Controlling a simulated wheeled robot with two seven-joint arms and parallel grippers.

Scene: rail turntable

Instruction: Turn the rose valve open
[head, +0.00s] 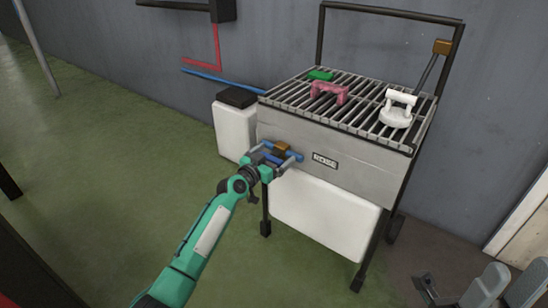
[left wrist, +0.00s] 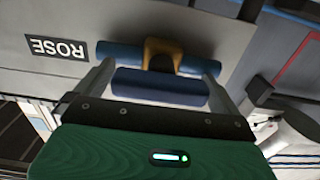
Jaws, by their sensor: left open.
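The rose valve (head: 293,153) is a blue bar handle with a brown-gold centre on the grey front panel, left of the ROSE label (head: 325,160). In the left wrist view the blue handle (left wrist: 120,52) lies lengthwise across the picture, beside the label (left wrist: 56,47). My left gripper (head: 277,155) is open at the valve. Its fingers point at the panel, one toward each end of the handle. A second, darker blue bar (left wrist: 160,88) shows between the fingers. Whether the fingers touch the handle cannot be told. My right gripper does not show.
The panel belongs to a barred rack (head: 360,112) on dark legs. Green (head: 320,75), pink (head: 329,91) and white (head: 396,108) pieces sit on top. A white tank (head: 235,130) stands to the left, another white box (head: 325,215) below. Green floor is open at left.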

